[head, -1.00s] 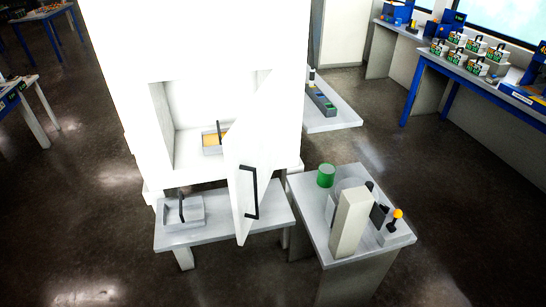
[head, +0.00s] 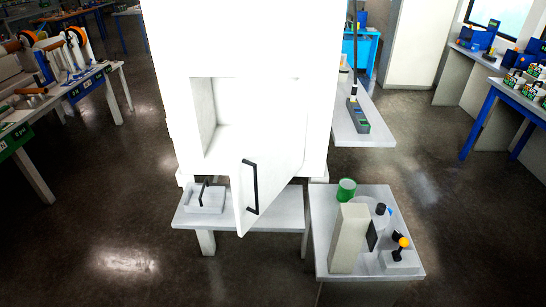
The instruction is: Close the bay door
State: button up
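The bay door (head: 278,179) is a white panel on the front of the tall white cabinet (head: 250,40). It is hinged on the right side of the opening and stands ajar, with its free edge swung out toward me. A black bar handle (head: 250,187) is on its face near the free edge. The bay (head: 222,115) shows open to the left of the door; the door hides its right part. My gripper is not in view.
A low shelf (head: 255,210) under the bay holds a small grey tray (head: 206,197) with a black handle. At right, a side table (head: 322,208) holds a green can (head: 346,190), a cream block (head: 349,238) and an orange-knobbed joystick (head: 402,243). Floor at left is open.

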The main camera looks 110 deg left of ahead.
aim_at(264, 149)
jog(key=u, duration=4.3)
jog(key=i, duration=0.1)
jog(key=z, duration=2.2)
jog(key=k, duration=0.1)
jog(key=u, duration=1.7)
jog(key=i, duration=0.3)
jog(key=z, duration=0.15)
